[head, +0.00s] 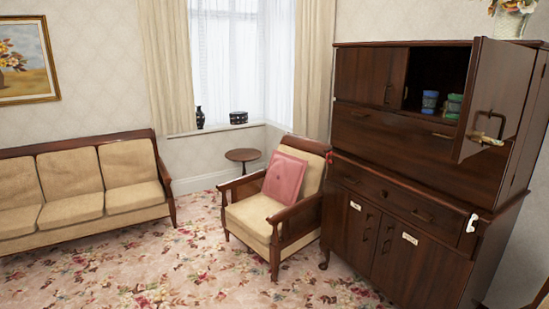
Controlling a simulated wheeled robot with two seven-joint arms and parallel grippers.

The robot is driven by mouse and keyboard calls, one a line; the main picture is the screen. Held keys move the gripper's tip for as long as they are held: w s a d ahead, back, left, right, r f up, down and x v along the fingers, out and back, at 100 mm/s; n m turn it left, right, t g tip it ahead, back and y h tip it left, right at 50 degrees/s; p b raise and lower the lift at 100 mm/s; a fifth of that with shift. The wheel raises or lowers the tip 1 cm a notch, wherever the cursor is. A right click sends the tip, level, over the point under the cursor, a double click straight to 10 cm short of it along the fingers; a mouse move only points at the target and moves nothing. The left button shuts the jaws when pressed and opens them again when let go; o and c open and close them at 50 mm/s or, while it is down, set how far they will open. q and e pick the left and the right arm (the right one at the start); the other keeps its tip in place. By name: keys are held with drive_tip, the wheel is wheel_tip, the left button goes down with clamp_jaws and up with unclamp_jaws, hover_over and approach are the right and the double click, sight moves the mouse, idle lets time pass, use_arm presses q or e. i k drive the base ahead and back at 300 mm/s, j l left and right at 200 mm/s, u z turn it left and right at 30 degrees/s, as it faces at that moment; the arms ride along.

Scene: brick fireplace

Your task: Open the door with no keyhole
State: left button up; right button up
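A tall dark wooden cabinet (400,125) stands at the right. Its upper right door (490,100) stands swung open, with a curved handle (488,122) and a brass-coloured piece (485,138) on its face. The upper left door (370,75) is closed, with a small handle at its right edge. The lower left door (348,218) and lower right door (405,262) are closed; each bears a small pale plate and a dark handle. I cannot make out keyholes at this size. Neither of my grippers is in view.
Blue and green containers (430,102) stand inside the open compartment. An armchair (268,210) with a pink cushion (285,178) stands close to the cabinet's left side. A sofa (80,190) and small round table (244,156) are farther left. The carpet (190,265) in front is clear.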

sight(375, 77)
drive_tip(key=z, duration=1.25)
drive_tip(key=i+j, duration=0.75)
drive_tip(key=j, duration=0.15)
drive_tip(key=z, duration=0.05)
